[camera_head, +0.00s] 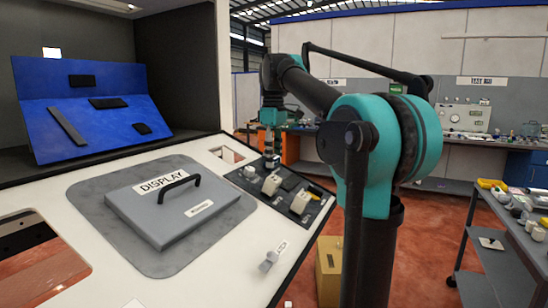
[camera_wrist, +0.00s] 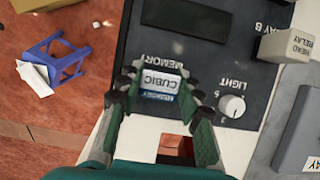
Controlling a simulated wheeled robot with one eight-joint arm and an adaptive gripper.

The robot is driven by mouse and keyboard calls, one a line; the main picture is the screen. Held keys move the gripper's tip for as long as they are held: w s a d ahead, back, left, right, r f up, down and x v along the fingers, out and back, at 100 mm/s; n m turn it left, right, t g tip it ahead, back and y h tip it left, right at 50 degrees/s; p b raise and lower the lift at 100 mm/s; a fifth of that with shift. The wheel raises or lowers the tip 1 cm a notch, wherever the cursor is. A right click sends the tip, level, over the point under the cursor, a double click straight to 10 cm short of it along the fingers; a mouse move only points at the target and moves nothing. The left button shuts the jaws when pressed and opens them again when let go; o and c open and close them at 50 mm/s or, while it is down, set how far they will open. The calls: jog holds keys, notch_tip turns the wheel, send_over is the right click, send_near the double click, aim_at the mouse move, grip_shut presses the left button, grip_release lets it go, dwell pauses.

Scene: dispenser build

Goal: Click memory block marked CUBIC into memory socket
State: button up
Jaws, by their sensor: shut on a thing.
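The memory block marked CUBIC (camera_wrist: 160,78) is white with a blue strip on its near side. My gripper (camera_wrist: 158,84) is shut on it, one finger on each side. The block is over the dark panel (camera_wrist: 182,45), beside the printed word MEMORY, which it partly covers. The memory socket is hidden, and I cannot tell whether the block touches it.
A LIGHT knob (camera_wrist: 232,106) is right of the block, with a HEAD RELAY block (camera_wrist: 287,45) beyond it. A square opening (camera_wrist: 175,143) is in the white counter. A grey DISPLAY cover (camera_head: 180,207) with a black handle lies on the counter. A blue stool (camera_wrist: 53,57) stands on the floor.

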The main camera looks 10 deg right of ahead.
jog(key=o, duration=1.6)
jog(key=shift+c, duration=0.2)
jog(key=shift+r, duration=0.1)
jog(key=shift+r, duration=2.95)
